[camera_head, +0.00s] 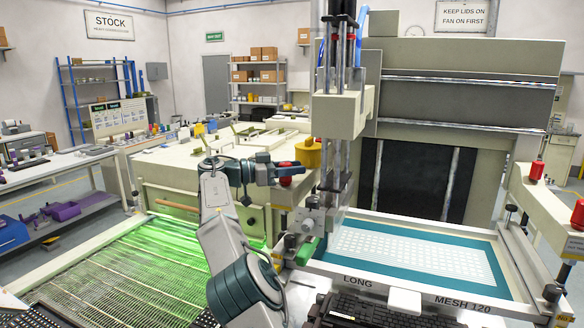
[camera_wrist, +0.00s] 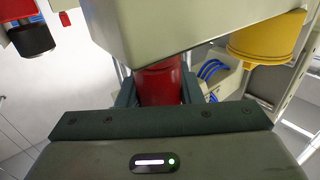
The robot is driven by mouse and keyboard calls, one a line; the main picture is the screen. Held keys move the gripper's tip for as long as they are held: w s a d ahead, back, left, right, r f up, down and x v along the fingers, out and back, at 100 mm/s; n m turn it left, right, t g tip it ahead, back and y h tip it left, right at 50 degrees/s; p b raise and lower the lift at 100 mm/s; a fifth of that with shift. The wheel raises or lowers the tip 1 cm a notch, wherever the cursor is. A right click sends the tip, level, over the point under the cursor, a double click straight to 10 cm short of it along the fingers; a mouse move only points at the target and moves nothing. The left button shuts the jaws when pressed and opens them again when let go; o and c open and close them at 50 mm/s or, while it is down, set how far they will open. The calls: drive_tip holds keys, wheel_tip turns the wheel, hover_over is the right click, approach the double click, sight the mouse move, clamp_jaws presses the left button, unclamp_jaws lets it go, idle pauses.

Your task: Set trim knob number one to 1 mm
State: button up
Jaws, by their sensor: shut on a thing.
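A red knob (camera_head: 286,181) hangs under the cream machine body at the middle of the head view. My gripper (camera_head: 284,172) reaches it from the left and is shut on it. In the wrist view the red knob (camera_wrist: 160,84) sits between my two dark fingers, below a cream block (camera_wrist: 180,25). The knob's number and any scale are not readable, and its lower part is hidden by my gripper. Two other red knobs (camera_head: 536,167) (camera_head: 578,214) stand on the cream arm at the right.
A yellow cylinder (camera_head: 307,155) is just right of my gripper; it shows in the wrist view (camera_wrist: 268,38) too. Another red and black part (camera_wrist: 30,38) is at the wrist view's upper left. A teal-framed mesh screen (camera_head: 350,263) lies at right, and a green-lit conveyor (camera_head: 130,265) at left.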

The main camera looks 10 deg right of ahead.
drive_tip(key=shift+s+m+g, duration=0.1)
drive_tip(key=shift+m+g, duration=0.2)
drive_tip(key=shift+g, duration=0.2)
idle(0.5)
drive_tip(key=o, duration=1)
drive_tip(key=shift+c, duration=0.2)
drive_tip(key=shift+n+t, duration=0.7)
drive_tip(key=shift+t, duration=0.4)
